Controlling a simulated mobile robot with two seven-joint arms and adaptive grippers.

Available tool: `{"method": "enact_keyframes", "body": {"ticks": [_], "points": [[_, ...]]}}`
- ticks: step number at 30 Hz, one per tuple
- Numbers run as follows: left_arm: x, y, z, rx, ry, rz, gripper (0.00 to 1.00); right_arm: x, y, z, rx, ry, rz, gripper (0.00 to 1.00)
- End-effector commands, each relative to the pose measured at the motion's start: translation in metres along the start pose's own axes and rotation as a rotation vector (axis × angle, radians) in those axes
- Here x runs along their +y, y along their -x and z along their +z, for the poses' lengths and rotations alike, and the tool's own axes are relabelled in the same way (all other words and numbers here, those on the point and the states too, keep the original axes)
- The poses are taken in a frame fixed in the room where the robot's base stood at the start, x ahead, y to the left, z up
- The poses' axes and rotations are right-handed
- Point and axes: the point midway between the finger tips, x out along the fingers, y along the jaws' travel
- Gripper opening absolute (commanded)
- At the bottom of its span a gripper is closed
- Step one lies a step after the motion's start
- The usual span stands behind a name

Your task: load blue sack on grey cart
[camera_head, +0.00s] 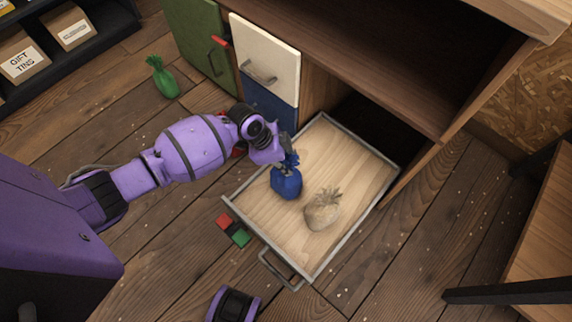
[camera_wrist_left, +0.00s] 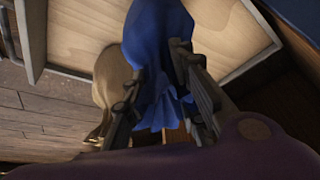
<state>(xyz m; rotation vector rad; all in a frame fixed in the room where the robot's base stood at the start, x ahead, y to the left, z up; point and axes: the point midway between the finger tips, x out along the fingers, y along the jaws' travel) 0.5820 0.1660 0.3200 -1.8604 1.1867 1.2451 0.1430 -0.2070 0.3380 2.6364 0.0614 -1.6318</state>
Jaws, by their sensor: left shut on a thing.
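The blue sack (camera_head: 287,184) is in the open drawer (camera_head: 347,165), near its left side. My left gripper (camera_head: 289,158) is shut on the sack's gathered neck from above. In the left wrist view the blue sack (camera_wrist_left: 158,45) lies between the two fingers (camera_wrist_left: 155,100) and hides part of the drawer. I cannot tell whether the sack still touches the drawer floor. The grey cart is not in view. My right gripper is not in view.
A beige sack (camera_head: 322,210) stands in the drawer beside the blue one. A green sack (camera_head: 161,78) is on the floor at upper left.

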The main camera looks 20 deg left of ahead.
Motion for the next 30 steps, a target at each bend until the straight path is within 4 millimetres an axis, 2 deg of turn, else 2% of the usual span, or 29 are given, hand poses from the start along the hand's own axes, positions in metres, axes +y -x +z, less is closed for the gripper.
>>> {"method": "enact_keyframes", "body": {"ticks": [3, 14, 15, 18, 27, 30], "points": [[-0.0015, -0.0098, 0.0028, 0.004, -0.001, -0.003, 0.0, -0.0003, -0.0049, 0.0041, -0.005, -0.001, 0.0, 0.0], [-0.0016, -0.0112, 0.0035, 0.005, -0.001, -0.004, 0.0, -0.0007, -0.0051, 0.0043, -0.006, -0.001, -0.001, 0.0], [-0.0001, -0.0118, 0.0055, 0.0, 0.0, -0.001, 0.31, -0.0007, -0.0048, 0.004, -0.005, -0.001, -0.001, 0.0], [-0.0002, -0.0116, 0.0053, 0.001, 0.0, -0.001, 0.44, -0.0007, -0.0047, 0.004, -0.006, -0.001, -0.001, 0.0], [-0.0002, -0.0112, 0.0051, 0.001, 0.0, -0.001, 0.45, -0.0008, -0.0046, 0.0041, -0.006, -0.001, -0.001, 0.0], [-0.0006, -0.0056, 0.0041, 0.001, -0.001, -0.003, 0.45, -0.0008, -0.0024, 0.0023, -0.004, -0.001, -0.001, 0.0]]}}
